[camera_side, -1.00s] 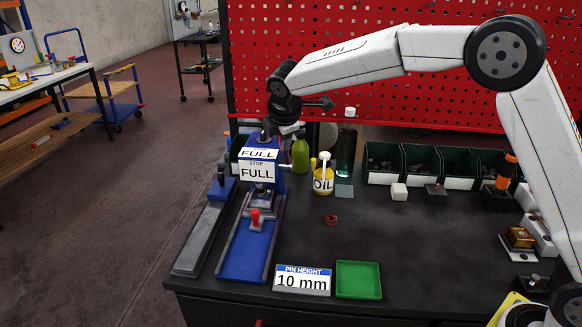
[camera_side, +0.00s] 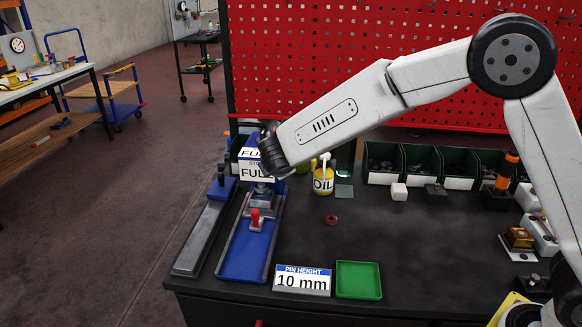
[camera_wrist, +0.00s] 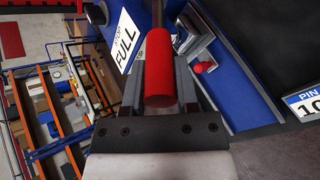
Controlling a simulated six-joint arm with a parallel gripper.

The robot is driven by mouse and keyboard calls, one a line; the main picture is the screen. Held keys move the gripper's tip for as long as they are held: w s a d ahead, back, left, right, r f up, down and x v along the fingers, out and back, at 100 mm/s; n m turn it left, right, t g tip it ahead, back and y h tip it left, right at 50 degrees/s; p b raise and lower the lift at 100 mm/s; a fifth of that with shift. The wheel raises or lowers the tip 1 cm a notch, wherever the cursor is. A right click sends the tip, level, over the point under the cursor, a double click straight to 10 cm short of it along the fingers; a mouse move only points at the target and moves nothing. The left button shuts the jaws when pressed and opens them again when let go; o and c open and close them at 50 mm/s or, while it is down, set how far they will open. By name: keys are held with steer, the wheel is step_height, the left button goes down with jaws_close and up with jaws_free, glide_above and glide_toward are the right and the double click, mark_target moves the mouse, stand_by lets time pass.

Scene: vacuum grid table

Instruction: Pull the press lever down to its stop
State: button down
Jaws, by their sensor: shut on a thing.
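The blue press with its long base (camera_side: 242,262) stands on the left of the table. Its "FULL / STOP / FULL" sign (camera_side: 254,174) is partly covered by my wrist in the side view; part of the sign (camera_wrist: 124,42) shows in the wrist view. The press lever's red grip (camera_wrist: 159,68) lies between the two fingers of my gripper (camera_wrist: 160,82), which is shut on it. A grey rod runs from the grip away from the camera. In the side view my wrist hides the lever and fingers. A red pin (camera_side: 255,216) stands upright on the press bed.
A "10 mm" pin height sign (camera_side: 302,281) and an empty green tray (camera_side: 358,280) stand right of the press. A yellow oil can (camera_side: 323,180) is close to my wrist. Green bins (camera_side: 458,166) line the back. The table's middle is mostly clear.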

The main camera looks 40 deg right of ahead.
step_height(320, 180, down, 6)
steer(key=s+a+t+h, duration=0.1)
steer(key=t+h, duration=0.2)
steer(key=shift+s+a+t, duration=0.25)
steer(key=shift+a+t, duration=0.05)
stand_by(0.5)
steer(key=shift+c, duration=1.8)
jaws_free()
steer(key=shift+r, duration=0.1)
